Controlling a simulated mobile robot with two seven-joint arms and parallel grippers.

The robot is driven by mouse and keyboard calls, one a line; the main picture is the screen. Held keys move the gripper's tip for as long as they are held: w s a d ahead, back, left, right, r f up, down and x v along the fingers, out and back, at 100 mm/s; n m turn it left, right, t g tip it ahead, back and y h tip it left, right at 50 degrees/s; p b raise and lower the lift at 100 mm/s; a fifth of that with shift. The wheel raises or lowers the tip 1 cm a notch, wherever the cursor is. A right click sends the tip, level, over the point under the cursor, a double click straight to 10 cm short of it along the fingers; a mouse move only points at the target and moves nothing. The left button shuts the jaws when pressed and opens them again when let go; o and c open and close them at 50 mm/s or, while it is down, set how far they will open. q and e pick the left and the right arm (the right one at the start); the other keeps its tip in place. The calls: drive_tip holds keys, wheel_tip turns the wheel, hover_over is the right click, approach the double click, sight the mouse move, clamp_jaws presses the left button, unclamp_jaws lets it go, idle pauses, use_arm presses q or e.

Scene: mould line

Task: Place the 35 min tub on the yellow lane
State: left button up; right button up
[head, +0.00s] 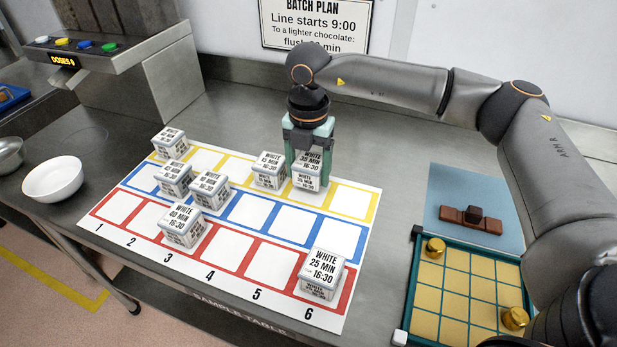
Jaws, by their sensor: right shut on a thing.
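My right gripper (308,148) points down and is shut on a white tub (308,178) at the fifth square of the yellow lane (353,201). The tub's label reads WHITE and 16:30; its minutes are too small to read surely. I cannot tell whether its base touches the mat. Another white tub (270,170) stands just left of it on the fourth yellow square, its minutes also unclear. A third tub (170,144) stands on the first yellow square. My left gripper is not in view.
Two tubs stand in the blue lane (250,210). The red lane (225,250) holds a 40 min tub (181,225) and a 25 min tub (321,274). Yellow squares two, three and six are bare. A white bowl (53,180) and a gridded tray (442,302) flank the mat.

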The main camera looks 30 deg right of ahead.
sight(309, 182)
drive_tip(key=shift+s+f, duration=0.1)
drive_tip(key=shift+f, duration=1.2)
drive_tip(key=shift+f, duration=0.1)
drive_tip(key=shift+f, duration=0.15)
drive_tip(key=o, duration=1.4)
drive_tip(key=shift+o, duration=0.2)
drive_tip(key=shift+r, duration=0.2)
wheel_tip(309, 182, up, 12)
drive_tip(key=shift+r, duration=0.1)
